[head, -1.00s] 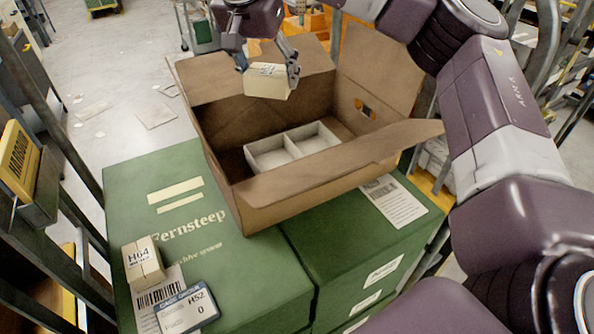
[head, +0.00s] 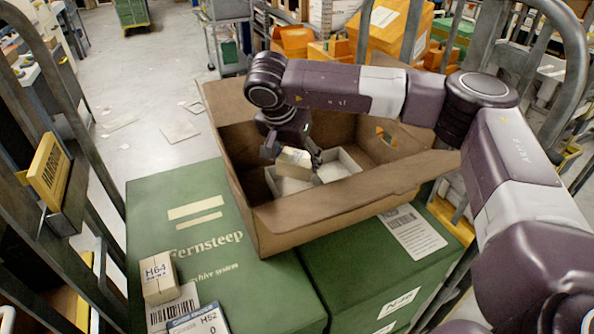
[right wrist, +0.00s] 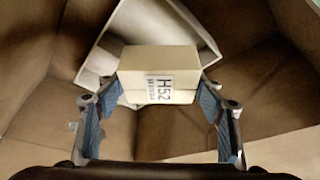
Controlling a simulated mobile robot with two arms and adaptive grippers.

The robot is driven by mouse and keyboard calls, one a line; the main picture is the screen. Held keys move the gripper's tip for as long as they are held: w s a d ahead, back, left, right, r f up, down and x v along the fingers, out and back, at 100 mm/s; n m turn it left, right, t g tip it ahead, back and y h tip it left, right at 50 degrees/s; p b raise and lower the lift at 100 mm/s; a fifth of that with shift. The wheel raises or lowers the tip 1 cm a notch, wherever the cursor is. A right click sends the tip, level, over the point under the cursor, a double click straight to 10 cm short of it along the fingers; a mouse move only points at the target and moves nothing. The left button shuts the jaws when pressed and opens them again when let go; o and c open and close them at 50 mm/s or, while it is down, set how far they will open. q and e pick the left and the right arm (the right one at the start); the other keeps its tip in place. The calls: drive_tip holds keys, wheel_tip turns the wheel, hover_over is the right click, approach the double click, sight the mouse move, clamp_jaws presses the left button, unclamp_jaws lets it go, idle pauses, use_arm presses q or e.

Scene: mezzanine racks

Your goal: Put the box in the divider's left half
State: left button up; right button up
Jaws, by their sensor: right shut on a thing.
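A small cream box (head: 294,162) is held in my right gripper (head: 292,156) inside the big open carton, above the left half of the white divider (head: 343,167). The gripper hides part of the divider. In the right wrist view the box (right wrist: 158,62) carries an H52 label, and the gripper (right wrist: 160,98) has a finger on each side of it. The divider (right wrist: 104,50) shows behind the box there. I cannot tell whether the box touches the divider. My left gripper is not in view.
The brown carton (head: 310,225) has raised walls and flaps and stands on green boxes (head: 235,285). A small H64 box (head: 157,279) and an H52 card (head: 200,322) lie at the front left. Metal rails (head: 75,140) rise on the left.

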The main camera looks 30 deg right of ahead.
sight(297, 176)
wheel_tip(297, 176, down, 4)
drive_tip(key=shift+f+p, duration=0.2)
drive_tip(key=shift+p, duration=0.1)
drive_tip(key=shift+f+b, duration=0.55)
drive_tip(key=shift+f, duration=0.05)
drive_tip(key=o, duration=1.2)
drive_tip(key=shift+r, duration=0.1)
